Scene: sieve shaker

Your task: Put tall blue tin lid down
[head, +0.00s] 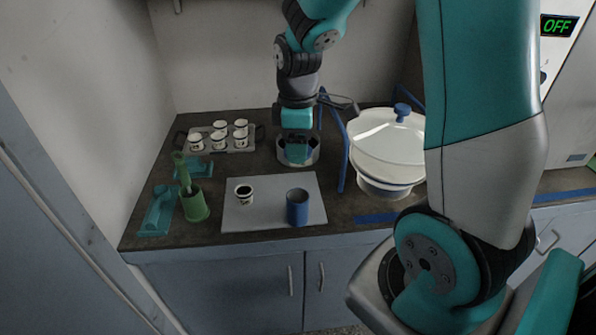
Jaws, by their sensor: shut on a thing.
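The tall blue tin (297,209) stands upright near the front right of the grey mat, and its top looks dark and open. My gripper (297,157) points down behind the mat, at a round metallic container (313,153). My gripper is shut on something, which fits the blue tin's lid. The lid itself is hidden by the gripper and the container's rim, so I cannot tell whether it touches anything below.
A tray (238,146) of several similar cups is at the back left. A green holder (195,206) and teal stand (158,211) are left. A large white lidded vessel (386,145) stands right.

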